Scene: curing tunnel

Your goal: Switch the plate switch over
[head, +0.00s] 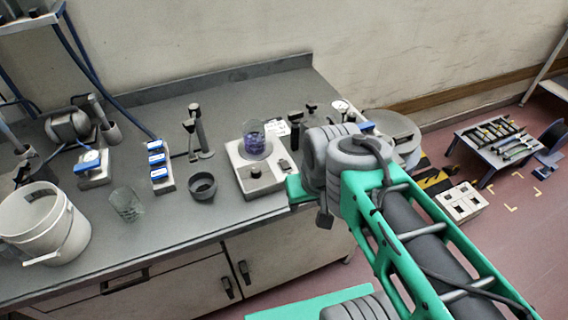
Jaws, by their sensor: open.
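The plate (243,181) is a pale, boxy unit near the front edge of the bench. A glass beaker of purple liquid (256,143) stands on top of it. A dark round knob (255,170) is on its front part, and a small dark switch (284,165) shows at its right side. I cannot tell which way the switch is set. My gripper (300,191) is at the plate's right front corner in the picture, mostly hidden by my own wrist. It is open; I see nothing held, and cannot tell whether it touches the plate.
Left on the bench are a white bucket (45,228), an empty glass beaker (127,204), a dark bowl (202,186) and a blue-and-white block (159,166). A black stand (196,135) is behind the bowl. A low tool table (497,142) stands on the floor at right.

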